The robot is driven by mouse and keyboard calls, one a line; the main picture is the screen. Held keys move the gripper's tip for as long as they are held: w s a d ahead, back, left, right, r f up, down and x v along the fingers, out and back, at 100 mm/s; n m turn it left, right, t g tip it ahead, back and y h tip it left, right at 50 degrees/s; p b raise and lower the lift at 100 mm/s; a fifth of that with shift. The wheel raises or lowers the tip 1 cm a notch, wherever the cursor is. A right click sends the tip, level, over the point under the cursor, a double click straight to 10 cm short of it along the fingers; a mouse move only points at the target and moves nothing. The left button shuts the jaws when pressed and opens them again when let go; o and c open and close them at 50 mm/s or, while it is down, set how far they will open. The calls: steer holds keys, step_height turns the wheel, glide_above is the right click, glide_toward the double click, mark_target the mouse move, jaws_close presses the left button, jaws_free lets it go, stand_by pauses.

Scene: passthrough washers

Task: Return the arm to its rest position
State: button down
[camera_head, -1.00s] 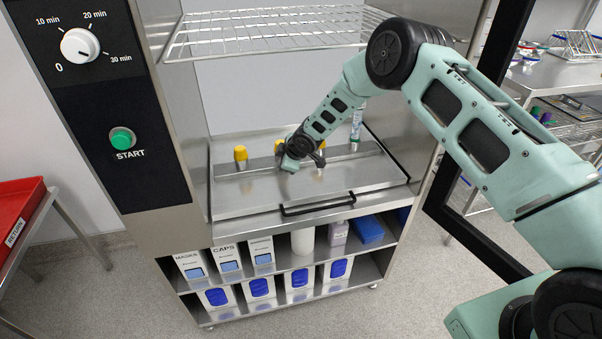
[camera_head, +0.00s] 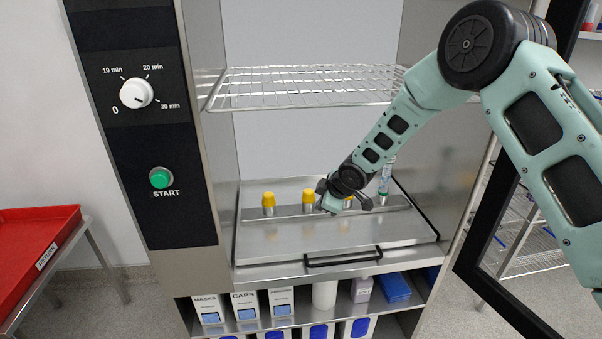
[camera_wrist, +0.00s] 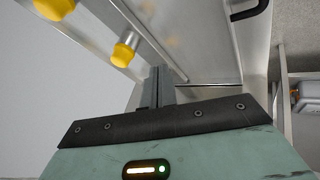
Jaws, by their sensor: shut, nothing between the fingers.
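My arm reaches in from the right in the head view, inside the open steel washer chamber. My gripper (camera_head: 333,203) is over the sloped steel panel, just right of a yellow-capped bottle (camera_head: 308,202). In the wrist view its fingers (camera_wrist: 161,86) are together with nothing between them. Two yellow-capped bottles show ahead of it there, the nearer one (camera_wrist: 125,49) apart from the fingers. Another yellow-capped bottle (camera_head: 268,203) stands at the left of the row. One more, behind my gripper, is mostly hidden.
A clear, green-marked bottle (camera_head: 385,178) stands right of my wrist. The dark-framed open door (camera_head: 500,225) is on the right. A dial and a green START button (camera_head: 161,178) are on the left panel.

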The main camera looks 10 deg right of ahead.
steer(key=s+a+r+m+g+p, duration=0.2)
steer(key=s+a+r, duration=0.3)
steer(key=s+r, duration=0.55)
steer(key=s+d+r+m+g+h, duration=0.1)
steer(key=s+r, duration=0.2)
steer(key=s, duration=0.8)
steer(key=s+d+r+m+g+p, duration=0.1)
steer(key=s+r+m+g, duration=0.1)
steer(key=s, duration=1)
steer(key=s+d+r+m+g+h+p, duration=0.1)
steer(key=s+r, duration=0.4)
steer(key=s, duration=0.6)
steer(key=shift+s+h, duration=0.2)
steer(key=shift+h, duration=0.1)
